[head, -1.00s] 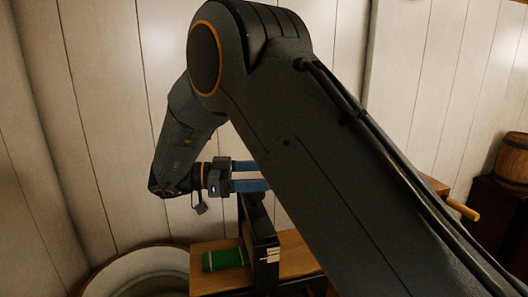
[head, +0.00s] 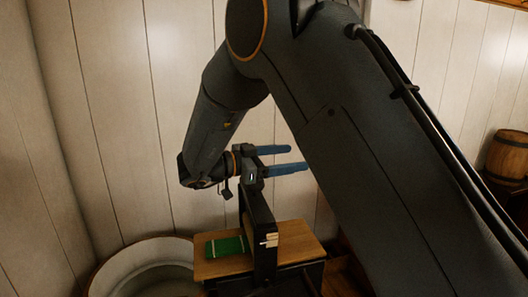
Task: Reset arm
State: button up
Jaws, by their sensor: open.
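My gripper (head: 290,160) is in the head view, near the middle, with its two blue fingers pointing right. The fingers stand apart and nothing shows between them. My dark grey arm (head: 345,130) comes from the lower right, bends at the top and reaches down to the gripper. It hides part of the wall and floor behind it. The gripper appears above a small wooden table, near the top of a dark upright panel (head: 259,235). I cannot tell how far apart the gripper and panel are.
The small table (head: 298,243) bears the dark panel and a flat green thing (head: 225,246). A round pale tub (head: 125,262) stands to its left. A wooden barrel (head: 508,157) is at the far right. White plank walls (head: 115,100) close the back.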

jog(key=w+d+n+t+y, duration=0.4)
jog(key=w+n+t+y, duration=0.4)
jog(key=y, duration=0.3)
jog(key=s+d+f+n+g+y, duration=0.2)
jog(key=s+d+f+g, duration=0.15)
jog(key=s+f, duration=0.45)
jog(key=s+d+f+n+g+y, duration=0.1)
jog(key=s+d+f+n+g, duration=0.3)
jog(key=s, duration=0.9)
jog(key=s+d+f+n+g+y, duration=0.15)
jog(key=s+f+g, duration=0.35)
jog(key=s, duration=0.5)
jog(key=s+b+x, duration=0.2)
jog(key=b+x, duration=0.9)
jog(key=x, duration=0.2)
jog(key=shift+a+f+g, duration=0.25)
jog(key=shift+a+g, duration=0.15)
jog(key=shift+g, duration=0.05)
